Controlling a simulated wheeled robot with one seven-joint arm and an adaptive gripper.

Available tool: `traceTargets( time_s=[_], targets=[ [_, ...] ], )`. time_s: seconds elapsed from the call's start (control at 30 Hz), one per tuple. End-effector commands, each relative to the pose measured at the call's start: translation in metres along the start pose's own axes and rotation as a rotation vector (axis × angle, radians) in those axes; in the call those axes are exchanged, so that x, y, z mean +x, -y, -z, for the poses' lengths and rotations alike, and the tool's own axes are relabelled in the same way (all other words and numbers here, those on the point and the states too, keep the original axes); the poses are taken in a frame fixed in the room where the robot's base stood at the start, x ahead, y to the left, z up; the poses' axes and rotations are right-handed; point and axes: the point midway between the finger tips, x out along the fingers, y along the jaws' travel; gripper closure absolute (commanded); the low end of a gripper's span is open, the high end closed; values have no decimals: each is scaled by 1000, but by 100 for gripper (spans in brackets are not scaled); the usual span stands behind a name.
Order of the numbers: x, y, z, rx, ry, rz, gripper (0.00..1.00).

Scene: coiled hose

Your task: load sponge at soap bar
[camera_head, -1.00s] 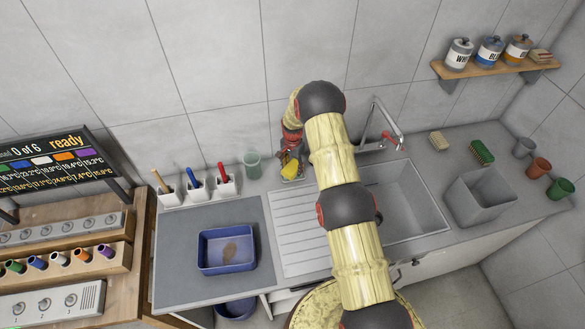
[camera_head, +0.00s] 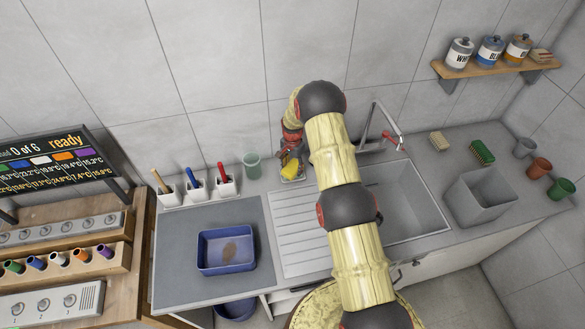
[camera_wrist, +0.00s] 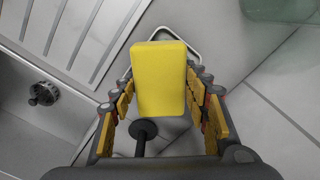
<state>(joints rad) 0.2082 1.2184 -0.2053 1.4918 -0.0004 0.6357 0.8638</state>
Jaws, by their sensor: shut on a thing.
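The yellow sponge (camera_wrist: 160,75) is a block held between the fingers of my gripper (camera_wrist: 164,100) in the wrist view. My gripper is shut on it. In the head view the sponge (camera_head: 291,171) shows below my gripper (camera_head: 291,155), behind the drainboard's far left corner. A pale-rimmed dish (camera_wrist: 182,36) lies under and just beyond the sponge in the wrist view. I cannot make out a soap bar; the sponge and fingers hide most of the dish. I cannot tell whether the sponge touches it.
A greenish cup (camera_head: 252,165) stands close to the left of the dish. The ribbed drainboard (camera_head: 300,238) and sink (camera_head: 415,208) lie in front and right. A blue tray (camera_head: 227,250) sits on a grey mat. The faucet (camera_head: 384,125) stands right of my arm.

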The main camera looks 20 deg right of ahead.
Motion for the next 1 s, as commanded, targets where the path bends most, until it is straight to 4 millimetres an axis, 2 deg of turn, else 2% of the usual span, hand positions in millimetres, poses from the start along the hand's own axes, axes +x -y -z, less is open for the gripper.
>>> traceTargets(
  time_s=[0.37,1.0],
  targets=[
    [1,-1,-1,0,2,-3,74],
    [-45,0,0,0,1,-1,74]
  ],
)
